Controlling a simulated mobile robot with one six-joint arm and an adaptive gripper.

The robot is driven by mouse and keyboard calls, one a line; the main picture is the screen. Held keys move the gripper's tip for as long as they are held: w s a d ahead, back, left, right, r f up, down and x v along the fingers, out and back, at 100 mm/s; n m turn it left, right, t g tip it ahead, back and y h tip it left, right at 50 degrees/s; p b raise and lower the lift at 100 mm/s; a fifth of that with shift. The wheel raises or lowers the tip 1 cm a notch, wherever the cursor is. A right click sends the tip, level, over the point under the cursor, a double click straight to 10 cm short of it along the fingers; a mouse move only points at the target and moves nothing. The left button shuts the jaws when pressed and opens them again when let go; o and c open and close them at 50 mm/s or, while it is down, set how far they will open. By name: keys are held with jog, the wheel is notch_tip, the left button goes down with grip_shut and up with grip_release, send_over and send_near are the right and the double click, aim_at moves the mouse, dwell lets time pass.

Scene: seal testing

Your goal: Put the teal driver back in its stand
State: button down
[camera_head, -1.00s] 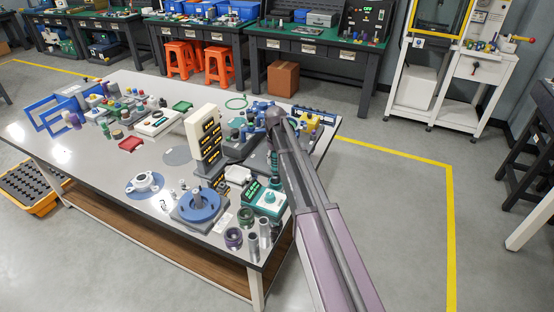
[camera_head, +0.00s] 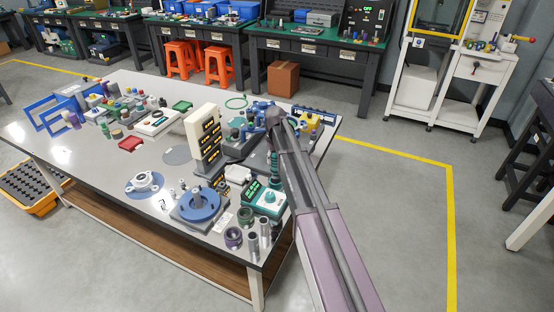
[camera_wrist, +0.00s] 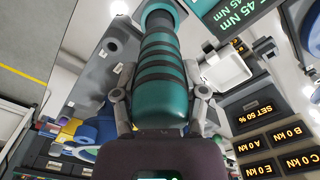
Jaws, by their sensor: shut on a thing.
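The teal driver (camera_wrist: 160,72), a thick handle with dark bands, fills the middle of the wrist view. My gripper (camera_wrist: 160,93) is shut on it, with one finger on each side of the handle. The driver's far end is at the top edge of the wrist view, and its tip is not visible. In the head view the driver (camera_head: 275,168) shows upright beside my arm, near the table's right side. A grey plate with round holes (camera_wrist: 92,72), perhaps the stand, lies left of the driver in the wrist view. I cannot tell whether the driver touches it.
A teal tester with a green readout (camera_head: 266,200) stands close in front of the driver. A cream column with amber displays (camera_head: 203,135) stands to the left. A blue round fixture (camera_head: 198,207) and several metal cylinders (camera_head: 253,245) crowd the near corner. Bare tabletop (camera_head: 100,165) lies left.

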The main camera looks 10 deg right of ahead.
jog(key=shift+f, duration=0.15)
jog(key=shift+c, duration=0.3)
grip_release()
jog(key=shift+r+p, duration=2.45)
jog(key=shift+r, duration=0.1)
jog(key=s+m, duration=0.1)
jog(key=s, duration=2.8)
jog(key=shift+d+m, duration=0.25)
jog(key=shift+m, duration=0.15)
